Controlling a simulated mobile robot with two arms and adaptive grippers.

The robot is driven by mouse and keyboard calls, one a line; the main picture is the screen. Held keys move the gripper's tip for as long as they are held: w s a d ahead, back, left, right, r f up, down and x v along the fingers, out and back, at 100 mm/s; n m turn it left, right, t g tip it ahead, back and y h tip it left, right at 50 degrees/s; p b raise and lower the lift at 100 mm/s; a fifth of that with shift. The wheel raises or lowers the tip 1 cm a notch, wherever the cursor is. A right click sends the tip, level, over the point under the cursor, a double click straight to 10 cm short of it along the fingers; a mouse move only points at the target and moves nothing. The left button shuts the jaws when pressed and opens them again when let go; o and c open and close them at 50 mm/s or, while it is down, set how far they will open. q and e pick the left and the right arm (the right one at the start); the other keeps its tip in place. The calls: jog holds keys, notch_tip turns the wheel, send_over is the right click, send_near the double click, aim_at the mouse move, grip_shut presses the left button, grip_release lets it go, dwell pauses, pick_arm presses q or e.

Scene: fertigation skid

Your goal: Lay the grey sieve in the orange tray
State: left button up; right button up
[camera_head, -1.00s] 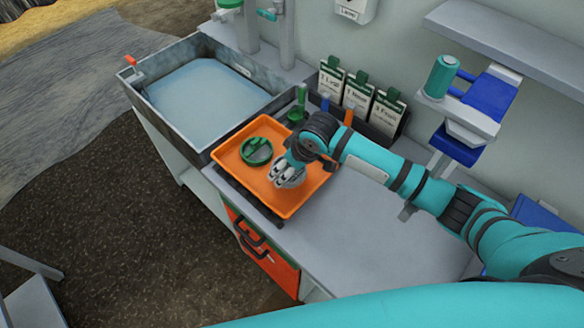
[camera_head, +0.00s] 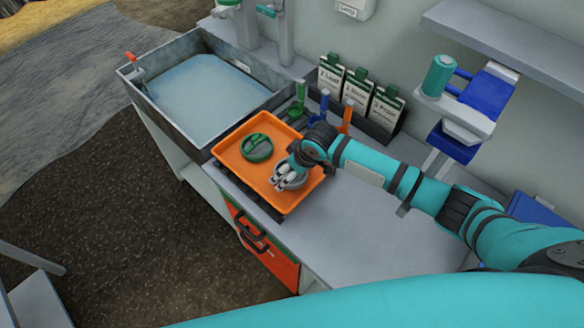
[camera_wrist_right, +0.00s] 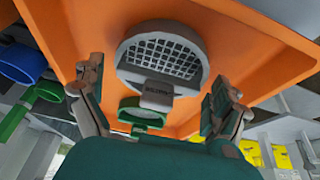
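The orange tray (camera_head: 228,153) lies on the bench beside the sink. The grey sieve (camera_head: 298,183) is in the tray's right part, partly hidden by my right gripper (camera_head: 283,180). In the right wrist view the sieve (camera_wrist_right: 178,52) shows its round rim, dark mesh and a labelled tab against the orange tray floor. The two fingers of my right gripper (camera_wrist_right: 158,80) stand apart on either side of the sieve's tab, with visible gaps. A green round sieve (camera_head: 257,148) lies in the tray's left part. My left gripper is not in view.
The sink basin (camera_head: 205,90) with pale water is left of the tray. Green, blue and orange scoops (camera_head: 318,108) and a card rack (camera_head: 357,92) stand behind the tray. Bench top (camera_head: 365,235) right of the tray is clear.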

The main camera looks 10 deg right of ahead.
jog(key=shift+r, duration=0.1)
jog(key=v, duration=1.2)
jog(key=shift+b, duration=0.45)
